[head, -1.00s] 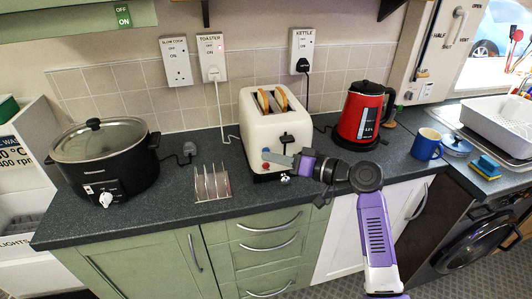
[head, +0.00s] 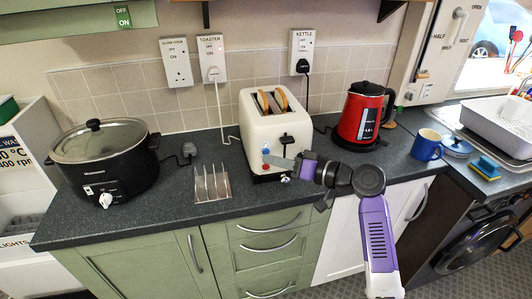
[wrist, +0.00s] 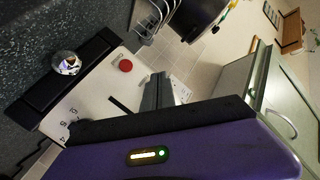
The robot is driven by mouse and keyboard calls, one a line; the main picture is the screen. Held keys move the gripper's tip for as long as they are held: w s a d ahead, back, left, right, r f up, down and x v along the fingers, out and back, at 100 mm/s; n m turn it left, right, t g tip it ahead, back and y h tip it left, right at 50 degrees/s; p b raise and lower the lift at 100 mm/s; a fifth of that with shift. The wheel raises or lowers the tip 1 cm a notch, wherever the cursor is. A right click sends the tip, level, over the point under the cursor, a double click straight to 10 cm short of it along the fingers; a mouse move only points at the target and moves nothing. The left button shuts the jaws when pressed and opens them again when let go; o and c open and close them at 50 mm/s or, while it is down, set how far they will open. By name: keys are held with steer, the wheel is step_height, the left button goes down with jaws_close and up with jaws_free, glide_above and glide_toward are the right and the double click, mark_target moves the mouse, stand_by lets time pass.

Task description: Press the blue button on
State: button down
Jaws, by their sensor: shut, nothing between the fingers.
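The white toaster (head: 262,133) stands on the dark counter with two slices of bread (head: 273,101) in its slots. The small blue button (head: 265,151) shows on the toaster's front, to the left of its lever, in the head view. My gripper (head: 272,160) is shut, with its fingertips close to the toaster front, just below the blue button. I cannot tell whether they touch it. In the wrist view the shut grey fingers (wrist: 158,92) point at the white front. The red button (wrist: 125,65) shows there, while the blue button is hidden.
A metal toast rack (head: 212,184) and a black slow cooker (head: 103,165) stand left of the toaster. A red kettle (head: 361,115) stands to its right, then a blue mug (head: 426,146). Wall sockets (head: 212,58) and cords are behind. Counter front is clear.

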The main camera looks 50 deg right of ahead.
steer(key=s+a, duration=0.3)
steer(key=s, duration=0.2)
steer(key=shift+a, duration=0.2)
stand_by(0.5)
stand_by(0.4)
